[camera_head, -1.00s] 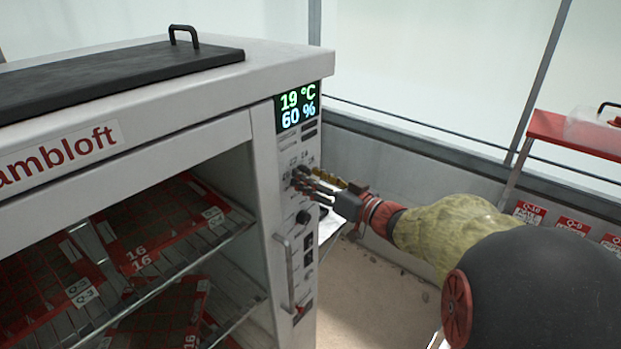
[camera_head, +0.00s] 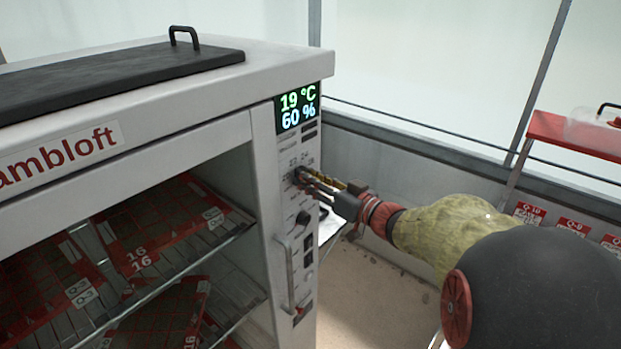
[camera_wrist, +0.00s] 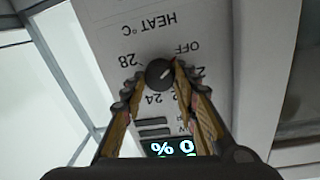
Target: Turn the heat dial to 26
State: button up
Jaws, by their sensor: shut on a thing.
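The heat dial (camera_wrist: 159,73) is a small dark round knob on the cabinet's pale control panel (camera_head: 289,150). The wrist view shows it upside down, with "HEAT °C" and marks including OFF, 28 and 24 around it. My gripper (camera_head: 303,178) is shut on the dial, one fingertip on each side. The display (camera_head: 298,106) reads 19 °C and 60 %.
A second dark knob (camera_head: 303,218) sits lower on the panel, beside a vertical handle (camera_head: 289,275). The cabinet's open shelves hold red seed trays (camera_head: 160,230). A black lid (camera_head: 120,78) lies on top. A red rack (camera_head: 575,135) stands at the right.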

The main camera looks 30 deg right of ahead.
jog(key=shift+m+b, duration=0.3)
jog(key=shift+b, duration=0.1)
jog(key=shift+c, duration=0.6)
jog(key=n+y+p, duration=0.1)
jog(key=n+p, duration=0.5)
jog(key=n, duration=0.5)
jog(key=n+y+p, duration=0.1)
jog(key=n+p, duration=0.6)
jog(key=n, duration=0.5)
jog(key=n+g+y+p, duration=0.1)
jog(key=n+p, duration=0.6)
jog(key=n, duration=0.4)
jog(key=shift+d+f+n, duration=0.15)
jog(key=shift+f+n, duration=0.1)
jog(key=shift+n, duration=0.15)
jog(key=shift+f, duration=0.1)
jog(key=o, duration=1.1)
jog(key=shift+w, duration=0.1)
jog(key=shift+c, duration=0.2)
